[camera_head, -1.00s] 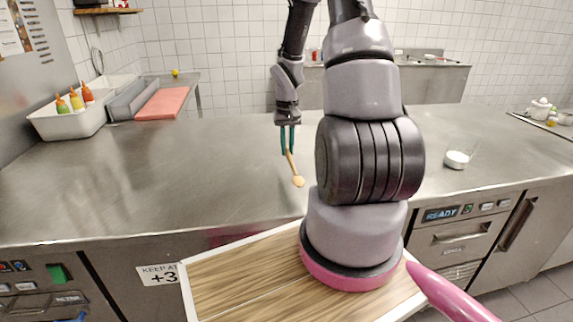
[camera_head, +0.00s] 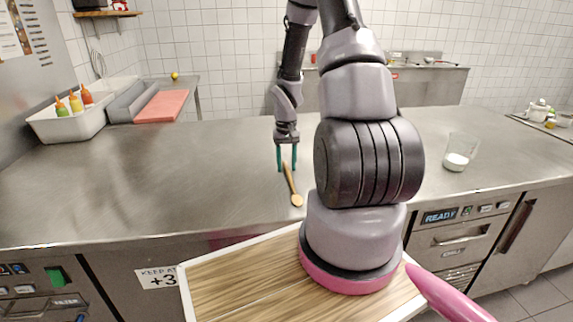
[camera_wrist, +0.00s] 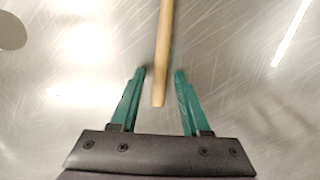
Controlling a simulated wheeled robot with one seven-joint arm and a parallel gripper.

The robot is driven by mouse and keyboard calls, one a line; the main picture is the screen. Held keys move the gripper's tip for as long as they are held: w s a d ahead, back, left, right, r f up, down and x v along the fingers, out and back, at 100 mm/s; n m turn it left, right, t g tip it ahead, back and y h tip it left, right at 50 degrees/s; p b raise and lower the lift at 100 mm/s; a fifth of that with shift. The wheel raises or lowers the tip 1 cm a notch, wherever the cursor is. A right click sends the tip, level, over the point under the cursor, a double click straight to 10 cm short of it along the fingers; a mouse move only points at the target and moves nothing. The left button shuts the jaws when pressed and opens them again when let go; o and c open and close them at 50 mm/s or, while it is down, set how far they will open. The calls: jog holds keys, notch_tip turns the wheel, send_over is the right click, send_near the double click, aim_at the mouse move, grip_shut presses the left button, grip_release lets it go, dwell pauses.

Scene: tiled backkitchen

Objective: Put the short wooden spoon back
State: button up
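The short wooden spoon (camera_head: 291,186) lies on the steel counter (camera_head: 200,177). Its round bowl points toward me and its handle end points away, under my gripper. My gripper (camera_head: 287,171) is open above the counter, with its two green fingers on either side of the handle end. In the wrist view, the spoon handle (camera_wrist: 164,45) runs between the spread fingers of my gripper (camera_wrist: 160,73), with a gap on both sides. The spoon's bowl is outside the wrist view.
A clear glass (camera_head: 461,151) with white contents stands at the right of the counter. A white bin (camera_head: 70,125) with sauce bottles and a red board (camera_head: 161,109) are at the back left. The counter left of the spoon is clear.

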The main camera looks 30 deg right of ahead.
jog(key=s+a+r+t, duration=0.1)
jog(key=s+a+r, duration=0.1)
jog(key=r, duration=0.8)
jog(key=s+a+r+t, duration=0.1)
jog(key=s+a+r, duration=0.15)
jog(key=r, duration=0.75)
jog(key=s+a+r+t, duration=0.1)
jog(key=s+a+r, duration=0.1)
jog(key=r, duration=0.8)
jog(key=s+a+r+t+y, duration=0.1)
jog(key=s+a+r+t, duration=0.1)
jog(key=s, duration=0.4)
jog(key=s+a+r+m+t+y, duration=0.1)
jog(key=s+a+r+t, duration=0.1)
jog(key=s+a+r, duration=0.3)
jog(key=shift+a+v, duration=0.2)
jog(key=shift+v, duration=1.1)
jog(key=shift+w+r, duration=0.1)
jog(key=shift+r, duration=0.05)
